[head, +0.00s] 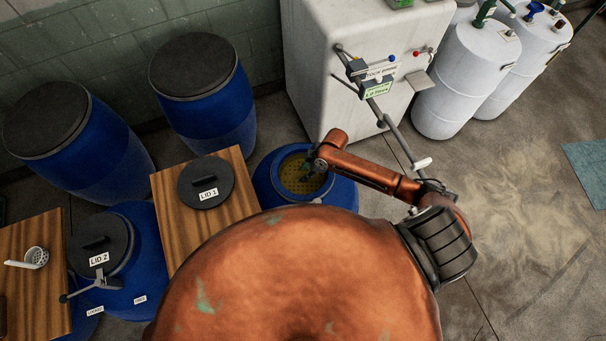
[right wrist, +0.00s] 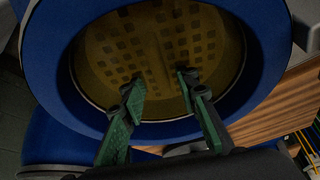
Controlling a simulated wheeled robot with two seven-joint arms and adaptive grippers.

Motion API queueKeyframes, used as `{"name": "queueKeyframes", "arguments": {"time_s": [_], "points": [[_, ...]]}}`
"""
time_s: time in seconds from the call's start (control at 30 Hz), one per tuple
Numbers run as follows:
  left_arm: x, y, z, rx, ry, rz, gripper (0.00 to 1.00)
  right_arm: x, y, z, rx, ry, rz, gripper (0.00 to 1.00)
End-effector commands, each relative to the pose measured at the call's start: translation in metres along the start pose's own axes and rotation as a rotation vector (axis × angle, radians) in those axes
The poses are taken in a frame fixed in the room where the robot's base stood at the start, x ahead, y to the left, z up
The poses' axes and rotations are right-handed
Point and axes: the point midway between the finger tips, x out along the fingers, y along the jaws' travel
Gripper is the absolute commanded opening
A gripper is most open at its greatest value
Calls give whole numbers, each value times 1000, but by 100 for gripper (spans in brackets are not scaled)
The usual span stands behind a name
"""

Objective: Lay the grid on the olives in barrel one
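Barrel one (head: 335,195) is a blue barrel with an open mouth, partly hidden by my own body. In its mouth lies a yellowish round grid (head: 296,172) with rows of small holes. The right wrist view shows the grid (right wrist: 190,35) inside the blue barrel rim (right wrist: 52,60), appearing flat across the opening. I cannot tell whether it touches the olives, as none show clearly. My right gripper (head: 308,178) is at the barrel mouth; its two green-padded fingers (right wrist: 159,85) are spread apart over the near part of the grid, with nothing between them. My left gripper is not in view.
Lid 1 (head: 205,183) lies on a wooden stand (head: 165,215) left of barrel one. A barrel with lid 2 (head: 98,248) stands further left, by a table (head: 40,295) with a white strainer (head: 35,257). A white machine (head: 310,60) stands behind.

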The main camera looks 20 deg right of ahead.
Motion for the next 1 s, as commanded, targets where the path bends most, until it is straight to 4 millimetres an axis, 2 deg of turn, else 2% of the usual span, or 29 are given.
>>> {"name": "queueKeyframes", "arguments": {"time_s": [0.3, 0.5, 0.67, 1.0], "points": [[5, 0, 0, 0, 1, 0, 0, -67, 1, 0, -3, 0, 3, 29], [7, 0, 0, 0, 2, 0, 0, -94, 0, 0, -1, 0, 1, 29], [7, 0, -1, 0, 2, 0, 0, -102, -1, 0, -1, -1, 0, 29], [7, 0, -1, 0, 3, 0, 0, -102, 0, 0, -1, 0, -1, 29]]}}
